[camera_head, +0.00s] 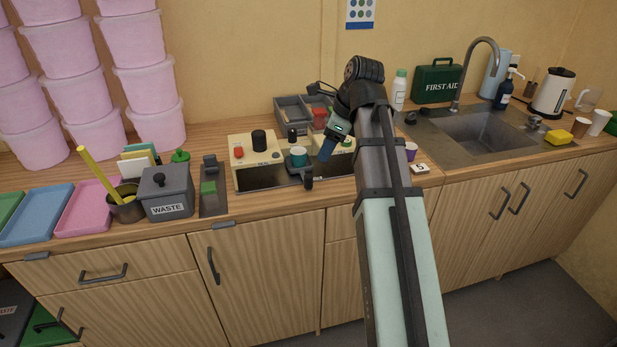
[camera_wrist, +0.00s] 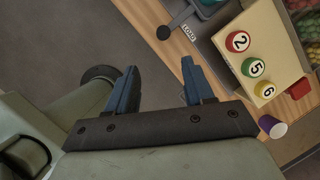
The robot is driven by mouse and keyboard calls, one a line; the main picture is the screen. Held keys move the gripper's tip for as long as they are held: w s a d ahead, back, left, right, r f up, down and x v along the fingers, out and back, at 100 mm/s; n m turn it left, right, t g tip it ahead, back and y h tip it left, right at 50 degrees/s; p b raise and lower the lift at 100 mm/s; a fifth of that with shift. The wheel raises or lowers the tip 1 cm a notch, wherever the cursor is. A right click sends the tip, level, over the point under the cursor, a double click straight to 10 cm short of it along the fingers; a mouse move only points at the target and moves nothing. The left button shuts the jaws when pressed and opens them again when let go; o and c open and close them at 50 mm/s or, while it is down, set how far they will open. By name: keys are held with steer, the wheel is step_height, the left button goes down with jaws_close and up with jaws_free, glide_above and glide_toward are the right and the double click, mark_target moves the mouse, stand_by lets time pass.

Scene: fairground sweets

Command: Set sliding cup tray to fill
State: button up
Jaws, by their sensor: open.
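The cup tray (camera_head: 296,171) is a dark grey slide in the machine's dark recess, with a teal cup (camera_head: 298,156) on it. Its black handle (camera_head: 308,181) sticks out at the front edge. In the wrist view the handle's round knob (camera_wrist: 163,33) shows beside a small label (camera_wrist: 189,32) that seems to read LOAD, and the teal cup (camera_wrist: 208,8) is cut off at the top edge. My gripper (camera_head: 328,150) is above the machine's right part, near the cup. In the wrist view my gripper (camera_wrist: 160,88) is open and empty, with the handle beyond its fingertips.
The machine's cream panel (camera_head: 252,148) has a black knob and red button. Numbered red, green and yellow buttons sit on another cream panel (camera_wrist: 260,55). A purple cup (camera_head: 411,150) stands to the right. A WASTE bin (camera_head: 166,194) is left. The floor before the counter is clear.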

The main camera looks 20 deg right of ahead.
mark_target(309, 176)
steer(key=w+a+f+m, duration=0.1)
steer(key=f, duration=0.3)
steer(key=w+a+f+m, duration=0.1)
steer(key=w+f, duration=0.1)
steer(key=f, duration=0.2)
steer(key=w+a+f+m, duration=0.1)
steer(key=a+f, duration=0.1)
steer(key=f, duration=0.2)
steer(key=shift+w+f, duration=0.2)
steer(key=shift+f, duration=0.05)
stand_by(0.3)
jaws_close()
stand_by(0.5)
steer(key=shift+d, duration=0.1)
